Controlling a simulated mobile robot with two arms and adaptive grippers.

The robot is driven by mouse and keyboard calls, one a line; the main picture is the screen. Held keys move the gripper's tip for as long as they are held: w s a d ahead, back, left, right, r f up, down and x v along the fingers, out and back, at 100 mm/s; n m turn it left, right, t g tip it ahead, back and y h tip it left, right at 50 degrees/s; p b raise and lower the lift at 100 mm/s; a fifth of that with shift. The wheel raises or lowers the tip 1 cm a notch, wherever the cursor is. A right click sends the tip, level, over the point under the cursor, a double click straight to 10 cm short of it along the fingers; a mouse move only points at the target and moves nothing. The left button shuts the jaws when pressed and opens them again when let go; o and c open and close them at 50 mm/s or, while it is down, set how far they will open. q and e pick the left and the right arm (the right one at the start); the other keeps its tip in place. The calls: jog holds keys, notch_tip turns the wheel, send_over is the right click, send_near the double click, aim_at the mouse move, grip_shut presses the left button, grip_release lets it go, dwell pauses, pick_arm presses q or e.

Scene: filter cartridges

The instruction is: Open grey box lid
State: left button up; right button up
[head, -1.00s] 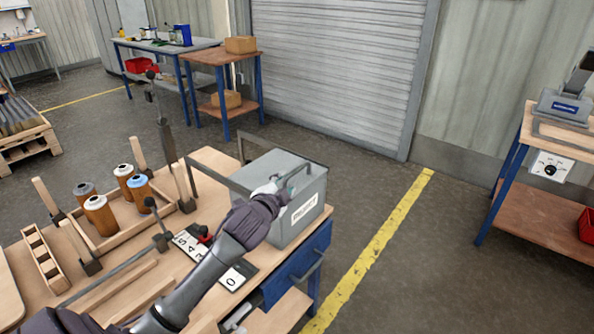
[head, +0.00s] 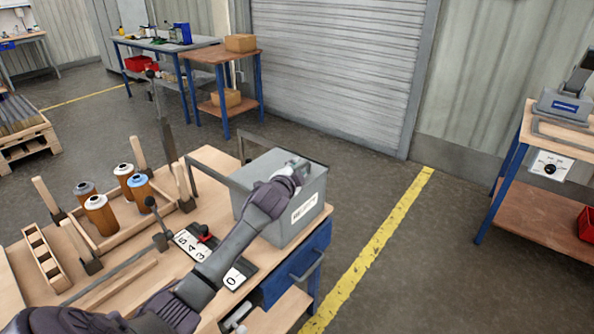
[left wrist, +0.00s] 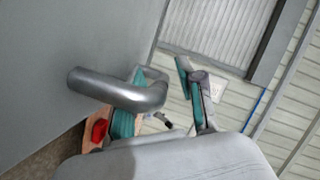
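The grey box (head: 299,225) stands on the front right corner of the wooden table, its lid (head: 258,168) down. A white label is on its front. My left gripper (head: 297,165) is at the lid's right end, by the lid handle; the wrist hides part of the lid. In the left wrist view, the grey handle (left wrist: 120,92) stands out from the lid face (left wrist: 70,40). The teal fingers of my left gripper (left wrist: 161,70) are spread apart, one partly behind the handle and one to its right. I cannot tell whether they touch it. My right gripper is not in view.
A wooden tray (head: 118,238) with several cartridges and upright posts lies left of the box. A numbered strip (head: 192,245) with a red knob lies under my left arm. A grey metal frame (head: 218,168) stands behind the box. Floor right of the table is clear.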

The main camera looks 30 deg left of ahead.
pick_arm(q)
grip_shut()
